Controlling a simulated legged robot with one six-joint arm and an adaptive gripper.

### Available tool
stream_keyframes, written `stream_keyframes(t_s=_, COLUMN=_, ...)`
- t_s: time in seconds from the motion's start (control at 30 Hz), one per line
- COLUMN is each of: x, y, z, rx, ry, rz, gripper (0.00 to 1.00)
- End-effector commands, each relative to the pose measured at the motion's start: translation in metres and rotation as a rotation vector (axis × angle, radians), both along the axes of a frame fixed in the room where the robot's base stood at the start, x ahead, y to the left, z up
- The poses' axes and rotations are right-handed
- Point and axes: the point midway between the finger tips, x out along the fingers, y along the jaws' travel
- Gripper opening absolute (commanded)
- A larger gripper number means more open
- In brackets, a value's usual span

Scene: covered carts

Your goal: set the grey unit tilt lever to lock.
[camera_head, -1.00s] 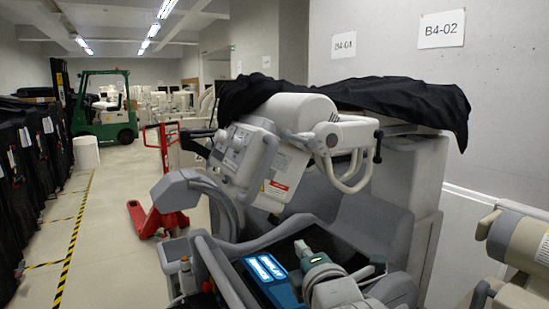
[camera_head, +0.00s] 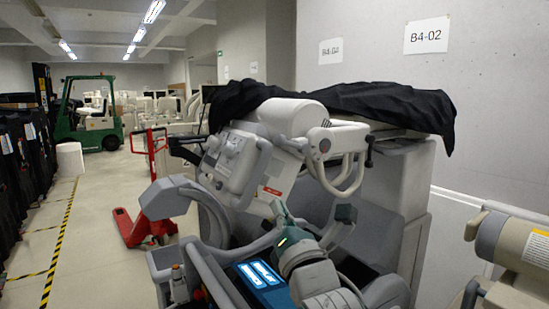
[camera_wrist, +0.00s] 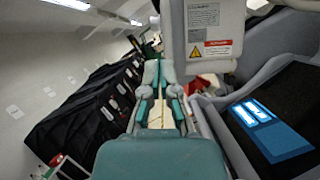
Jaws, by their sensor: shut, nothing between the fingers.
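The grey unit (camera_head: 385,185) stands at the centre right in the head view, partly under a black cover. Its tube head with a panel (camera_head: 238,163) faces the aisle. A dark handle (camera_head: 186,141) sticks out left of the head, and a dark-ended bar (camera_head: 369,152) is at its right. I cannot tell which part is the tilt lever, and no lock marking is readable. My gripper (camera_head: 281,208) is shut and empty, in front of and below the head. In the wrist view my gripper (camera_wrist: 160,68) points past the head's labelled housing (camera_wrist: 205,38), which is to its right.
A beige machine (camera_head: 515,255) stands close at right. A red pallet jack (camera_head: 145,228), a green forklift (camera_head: 92,115) and black-covered carts (camera_head: 20,170) are at left. The aisle floor (camera_head: 95,225) has clear room.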

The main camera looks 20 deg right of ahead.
Motion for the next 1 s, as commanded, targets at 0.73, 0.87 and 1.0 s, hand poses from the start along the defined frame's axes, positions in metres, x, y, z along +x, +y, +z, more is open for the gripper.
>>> stream_keyframes(t_s=0.73, x=0.092, y=-0.004, z=0.052, rx=0.0, ry=-0.002, rz=-0.003, gripper=0.0)
stream_keyframes(t_s=0.87, x=0.091, y=-0.011, z=0.064, rx=0.001, ry=0.0, rz=-0.001, gripper=0.0)
stream_keyframes(t_s=1.0, x=0.091, y=-0.015, z=0.069, rx=0.001, ry=0.001, rz=0.0, gripper=0.0)
